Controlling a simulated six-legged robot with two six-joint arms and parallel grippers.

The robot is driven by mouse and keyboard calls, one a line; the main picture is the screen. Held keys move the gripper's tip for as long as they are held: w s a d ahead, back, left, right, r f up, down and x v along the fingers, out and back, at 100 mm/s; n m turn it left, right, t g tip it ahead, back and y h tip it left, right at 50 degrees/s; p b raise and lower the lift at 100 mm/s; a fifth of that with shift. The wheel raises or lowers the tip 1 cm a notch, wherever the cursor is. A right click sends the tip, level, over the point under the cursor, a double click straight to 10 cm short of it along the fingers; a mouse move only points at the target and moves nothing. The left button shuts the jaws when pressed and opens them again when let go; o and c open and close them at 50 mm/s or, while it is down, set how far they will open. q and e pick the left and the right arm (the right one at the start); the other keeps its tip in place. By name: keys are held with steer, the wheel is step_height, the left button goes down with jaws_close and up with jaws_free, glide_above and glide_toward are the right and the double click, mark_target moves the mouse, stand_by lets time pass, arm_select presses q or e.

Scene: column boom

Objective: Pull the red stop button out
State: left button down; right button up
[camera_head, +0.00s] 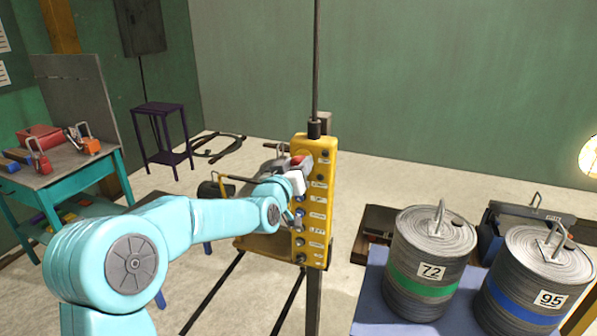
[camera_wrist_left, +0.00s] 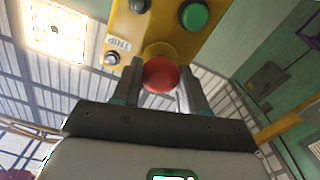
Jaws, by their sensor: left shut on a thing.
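The red stop button (camera_wrist_left: 161,74) sits on the yellow control box, between the two fingers of my left gripper (camera_wrist_left: 160,84) in the left wrist view. The fingers are shut on its sides. In the head view the yellow control box (camera_head: 319,205) hangs upright from a dark pole, with a column of small buttons and labels on its face. The red button (camera_head: 299,161) shows near its top, partly hidden by my left gripper (camera_head: 299,168). A green button (camera_wrist_left: 194,16) is also on the box in the wrist view. My right gripper is in neither view.
Two grey drums, marked 72 (camera_head: 431,262) and 95 (camera_head: 540,280), stand on a blue surface (camera_head: 375,300) at right. A teal workbench (camera_head: 72,165) with tools is at left. A dark purple stool (camera_head: 160,125) stands behind.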

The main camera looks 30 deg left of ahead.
arm_select(q)
steer(key=c, duration=1)
jaws_free()
steer(key=o, duration=0.4)
steer(key=shift+s, duration=0.2)
steer(key=shift+s+r, duration=0.15)
steer(key=b+v, duration=0.5)
steer(key=v, duration=1.1)
steer(key=shift+s, duration=0.1)
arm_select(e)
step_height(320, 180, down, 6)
arm_select(q)
steer(key=shift+s, duration=0.1)
